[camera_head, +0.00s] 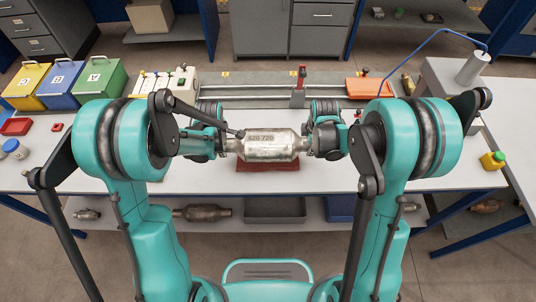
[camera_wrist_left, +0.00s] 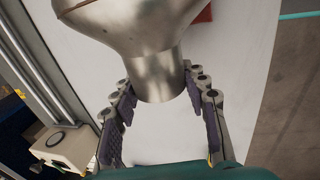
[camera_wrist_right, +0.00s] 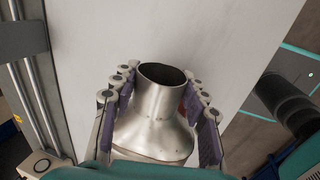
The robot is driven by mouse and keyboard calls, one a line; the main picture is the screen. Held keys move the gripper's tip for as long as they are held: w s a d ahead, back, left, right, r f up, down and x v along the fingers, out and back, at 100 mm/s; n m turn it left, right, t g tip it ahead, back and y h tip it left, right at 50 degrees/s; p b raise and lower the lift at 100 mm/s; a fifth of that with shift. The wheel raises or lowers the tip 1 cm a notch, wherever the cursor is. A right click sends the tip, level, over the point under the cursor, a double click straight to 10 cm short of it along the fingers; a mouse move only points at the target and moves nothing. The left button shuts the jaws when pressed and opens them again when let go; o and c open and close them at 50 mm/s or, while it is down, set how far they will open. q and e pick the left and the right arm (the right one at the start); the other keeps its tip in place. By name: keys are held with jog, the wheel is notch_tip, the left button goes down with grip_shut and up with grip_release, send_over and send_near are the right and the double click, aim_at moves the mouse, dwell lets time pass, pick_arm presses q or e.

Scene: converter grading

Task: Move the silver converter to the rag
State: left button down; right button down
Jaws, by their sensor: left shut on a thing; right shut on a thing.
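The silver converter (camera_head: 268,147), marked with "620 720", is level across the middle of the table. The dark red rag (camera_head: 270,186) shows just below it in the head view, partly hidden by it. I cannot tell whether the two touch. My left gripper (camera_head: 225,146) is shut on the converter's left pipe end, which shows between the pads in the left wrist view (camera_wrist_left: 160,82). My right gripper (camera_head: 316,143) is shut on the right pipe end, also between the pads in the right wrist view (camera_wrist_right: 158,98).
Green (camera_head: 101,79), blue (camera_head: 61,85) and yellow (camera_head: 26,88) bins stand at the left. The white tabletop beside the rag is clear.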

aim_at(227, 158)
pick_arm(q)
jog(key=shift+f, duration=0.15)
pick_arm(e)
jog(key=shift+f, duration=0.2)
